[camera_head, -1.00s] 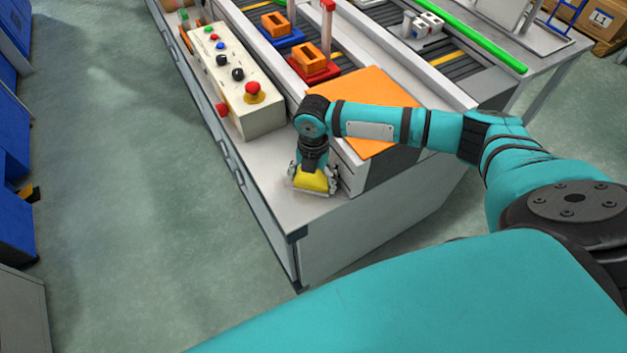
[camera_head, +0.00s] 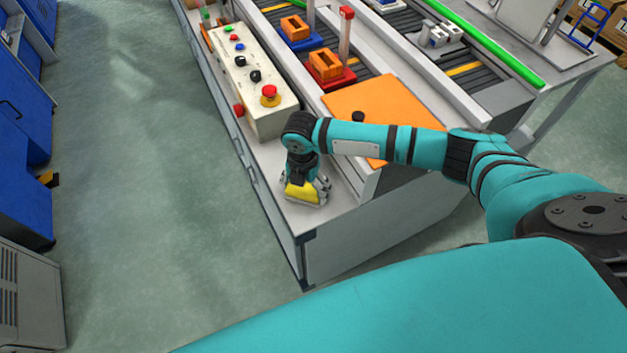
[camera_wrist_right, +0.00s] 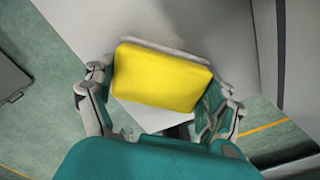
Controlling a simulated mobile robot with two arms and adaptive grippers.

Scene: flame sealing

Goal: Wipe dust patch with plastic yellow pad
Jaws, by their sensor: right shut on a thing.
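The yellow pad (camera_head: 300,193) is held in my right gripper (camera_head: 305,190), low over the front corner of the grey worktable (camera_head: 325,222). In the right wrist view the pad (camera_wrist_right: 160,78) fills the space between the two fingers of the gripper (camera_wrist_right: 160,110), which is shut on it. I cannot tell whether the pad touches the tabletop. No dust patch can be made out; the pad and gripper may cover it. My left gripper is not in view.
A control box (camera_head: 252,85) with a red emergency button stands just behind the gripper. An orange panel (camera_head: 375,105) lies to its right. Orange blocks on blue (camera_head: 298,40) and red (camera_head: 330,78) bases stand farther back. Open floor lies left of the table.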

